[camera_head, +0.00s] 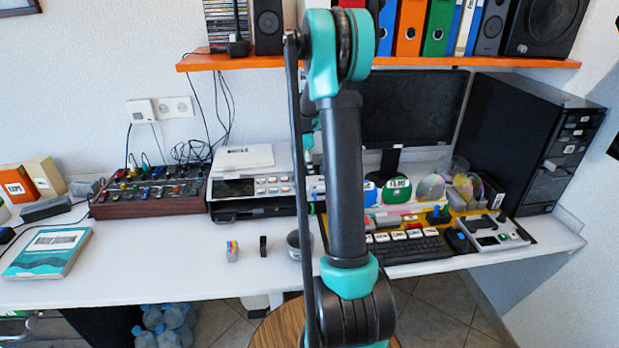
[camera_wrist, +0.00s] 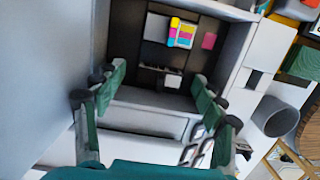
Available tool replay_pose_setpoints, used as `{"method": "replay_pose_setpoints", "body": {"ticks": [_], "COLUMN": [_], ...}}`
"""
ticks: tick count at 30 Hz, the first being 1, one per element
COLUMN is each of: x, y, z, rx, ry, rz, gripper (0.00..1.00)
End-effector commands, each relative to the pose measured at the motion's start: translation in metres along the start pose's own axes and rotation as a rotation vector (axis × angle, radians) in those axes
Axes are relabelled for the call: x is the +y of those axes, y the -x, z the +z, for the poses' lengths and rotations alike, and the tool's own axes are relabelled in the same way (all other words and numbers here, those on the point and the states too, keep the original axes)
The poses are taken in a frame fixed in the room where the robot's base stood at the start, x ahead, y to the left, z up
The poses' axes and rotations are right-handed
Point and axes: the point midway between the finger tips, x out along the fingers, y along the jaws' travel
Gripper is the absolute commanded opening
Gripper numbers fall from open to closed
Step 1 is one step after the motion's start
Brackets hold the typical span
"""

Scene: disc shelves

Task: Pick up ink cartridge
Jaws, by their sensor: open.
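In the head view, a small grey block with a coloured top (camera_head: 232,251), which looks like an ink cartridge, stands on the white desk (camera_head: 150,262). A small black block (camera_head: 263,246) stands to its right, apart from it. In the wrist view, a piece with cyan, magenta and yellow patches (camera_wrist: 182,33) shows inside a dark recess with a pale frame; I cannot tell if it is the same cartridge. My gripper (camera_wrist: 158,84) is open, its green fingers spread with nothing between them. The coloured piece lies beyond the fingertips. My gripper is hidden in the head view.
A printer (camera_head: 250,186) and a mixer board (camera_head: 148,190) stand behind the blocks. A dark round pot (camera_head: 294,245) is to their right, near my arm. A book (camera_head: 48,252) lies at left. In the wrist view, a grey cylinder (camera_wrist: 284,116) is at right.

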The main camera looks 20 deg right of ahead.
Motion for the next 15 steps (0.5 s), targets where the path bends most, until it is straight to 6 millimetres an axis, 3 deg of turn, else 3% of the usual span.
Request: {"method": "replay_pose_setpoints", "body": {"ticks": [2, 13, 15], "x": [0.0, 0.0, 0.0], "y": [0.0002, 0.0004, 0.0005], "z": [-0.0001, -0.0001, -0.0001], "rx": [0.0, 0.0, 0.0], "ry": [0.0, 0.0, 0.0], "rz": [0.0, 0.0, 0.0], "gripper": [0.69, 0.24, 0.24]}}
